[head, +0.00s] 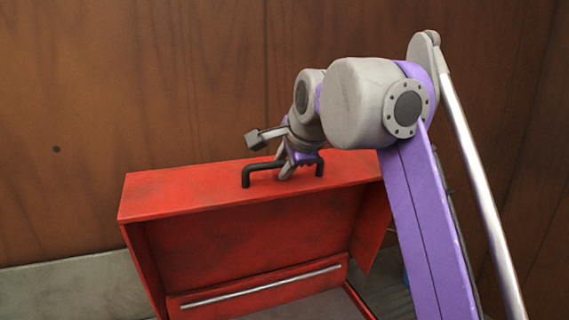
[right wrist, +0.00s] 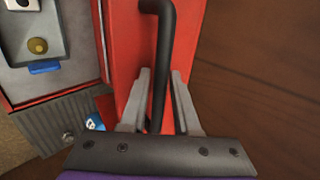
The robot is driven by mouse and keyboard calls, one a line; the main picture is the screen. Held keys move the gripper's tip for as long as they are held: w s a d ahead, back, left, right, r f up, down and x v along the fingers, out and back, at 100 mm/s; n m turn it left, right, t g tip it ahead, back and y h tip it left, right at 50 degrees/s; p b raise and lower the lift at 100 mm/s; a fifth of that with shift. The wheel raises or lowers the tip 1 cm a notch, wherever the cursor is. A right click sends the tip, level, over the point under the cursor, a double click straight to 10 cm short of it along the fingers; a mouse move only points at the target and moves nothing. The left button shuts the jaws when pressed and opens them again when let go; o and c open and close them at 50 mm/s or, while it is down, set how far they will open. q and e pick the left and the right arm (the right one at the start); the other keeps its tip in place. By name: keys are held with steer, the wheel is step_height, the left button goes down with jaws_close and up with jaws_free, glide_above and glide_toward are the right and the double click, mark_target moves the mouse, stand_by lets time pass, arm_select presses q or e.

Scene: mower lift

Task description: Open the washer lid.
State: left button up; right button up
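The red washer lid (head: 250,240) is tilted up in the head view, with its hollow underside facing me. A black bar handle (head: 262,166) stands on the lid's upper face. My right gripper (head: 288,168) is at the middle of this handle and is shut on it. In the right wrist view the two grey fingers (right wrist: 161,75) lie on either side of the black handle (right wrist: 166,28), with the red lid surface (right wrist: 126,45) behind it. The contact itself is partly hidden. My left gripper is not in view.
A brown wooden wall (head: 130,90) stands close behind the lid. A pale ledge (head: 70,290) runs along the wall's foot at the left. In the right wrist view a grey panel with a yellow knob (right wrist: 37,46) and a blue piece (right wrist: 45,67) lies at the left.

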steer(key=shift+o, duration=1.1)
steer(key=shift+w, duration=0.1)
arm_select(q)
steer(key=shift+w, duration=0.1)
arm_select(e)
steer(key=shift+r, duration=0.15)
steer(key=shift+s+r, duration=0.15)
steer(key=shift+s, duration=0.15)
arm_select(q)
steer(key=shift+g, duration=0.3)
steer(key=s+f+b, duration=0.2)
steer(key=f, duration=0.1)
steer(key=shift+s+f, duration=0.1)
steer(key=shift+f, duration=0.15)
arm_select(e)
steer(key=s+d, duration=0.4)
steer(key=s, duration=0.7)
steer(key=shift+s+d+r, duration=0.15)
steer(key=shift+s+d, duration=0.05)
steer(key=shift+s, duration=0.15)
